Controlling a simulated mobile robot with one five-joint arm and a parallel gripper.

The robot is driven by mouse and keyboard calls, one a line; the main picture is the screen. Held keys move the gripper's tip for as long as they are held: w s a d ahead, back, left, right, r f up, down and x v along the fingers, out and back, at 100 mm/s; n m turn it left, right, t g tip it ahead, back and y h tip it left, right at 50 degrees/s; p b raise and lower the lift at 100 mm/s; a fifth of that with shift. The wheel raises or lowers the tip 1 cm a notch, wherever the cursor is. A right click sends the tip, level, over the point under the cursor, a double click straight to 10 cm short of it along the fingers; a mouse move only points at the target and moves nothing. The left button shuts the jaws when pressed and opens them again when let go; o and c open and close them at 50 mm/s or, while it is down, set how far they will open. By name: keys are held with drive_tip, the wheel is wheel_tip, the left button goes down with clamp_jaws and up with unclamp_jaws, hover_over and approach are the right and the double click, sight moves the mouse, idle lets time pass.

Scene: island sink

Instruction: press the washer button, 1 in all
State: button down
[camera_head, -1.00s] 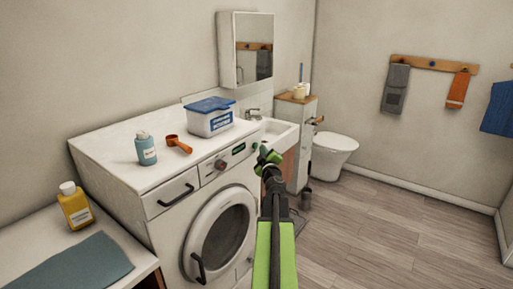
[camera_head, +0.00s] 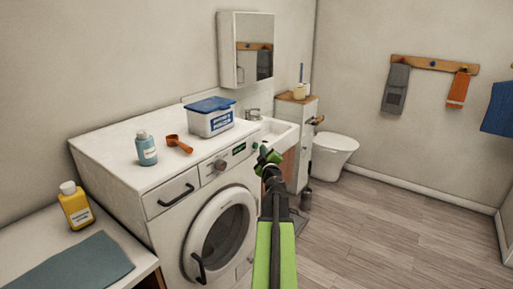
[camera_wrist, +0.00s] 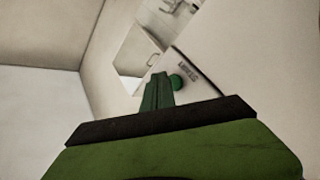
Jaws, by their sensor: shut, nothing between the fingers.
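The white washer (camera_head: 222,238) stands at the left centre in the head view, with its round door closed. Its control panel has a dark display with green text (camera_head: 239,149) and a grey knob (camera_head: 221,166). The green washer button (camera_wrist: 178,82) shows in the wrist view, just right of my fingertips; in the head view it is at the panel's right end, close to my gripper. My gripper (camera_head: 266,154) is shut and empty, its tip beside the panel's right end. It also shows in the wrist view (camera_wrist: 157,92). I cannot tell whether the tip touches the button.
On the washer top stand a blue bottle (camera_head: 146,149), an orange scoop (camera_head: 178,144) and a blue-lidded tub (camera_head: 211,118). A sink (camera_head: 278,132) lies just beyond the washer, then a toilet (camera_head: 335,153). The wooden floor (camera_head: 390,225) at the right is clear.

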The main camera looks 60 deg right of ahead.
drive_tip(key=shift+w, duration=0.15)
drive_tip(key=shift+w, duration=0.25)
drive_tip(key=shift+w, duration=0.65)
idle(0.8)
drive_tip(key=shift+s, duration=1.1)
